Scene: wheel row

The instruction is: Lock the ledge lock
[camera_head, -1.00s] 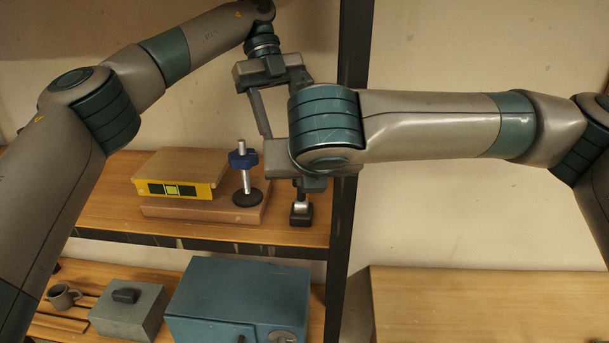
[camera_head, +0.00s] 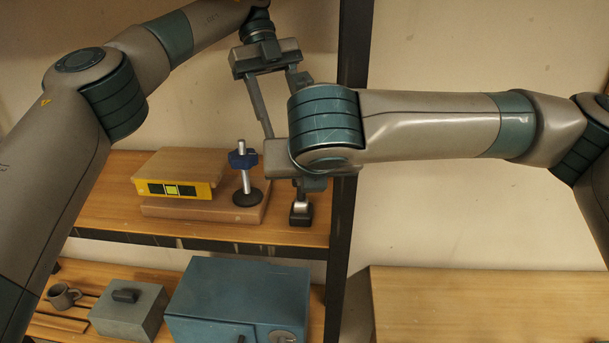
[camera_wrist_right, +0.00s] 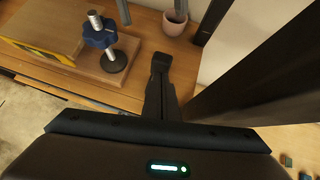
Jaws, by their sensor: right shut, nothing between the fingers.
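The likely ledge lock is a blue star-shaped knob (camera_head: 243,159) on an upright metal post with a round dark foot (camera_head: 247,198). It stands on the right end of a brown board (camera_head: 215,212). The knob also shows in the right wrist view (camera_wrist_right: 98,34). My right gripper (camera_head: 300,217) points down to the right of the board, apart from the knob; its fingers are shut and empty in the right wrist view (camera_wrist_right: 161,62). My left gripper (camera_head: 286,118) is above and behind it, fingers spread apart; my right arm partly hides one finger.
A yellow-fronted box with a wooden top (camera_head: 180,174) sits on the board, left of the knob. A dark shelf post (camera_head: 342,230) stands close right of my right gripper. A pinkish pot (camera_wrist_right: 174,23) stands behind. A grey box (camera_head: 128,311) and teal cabinet (camera_head: 240,298) are below.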

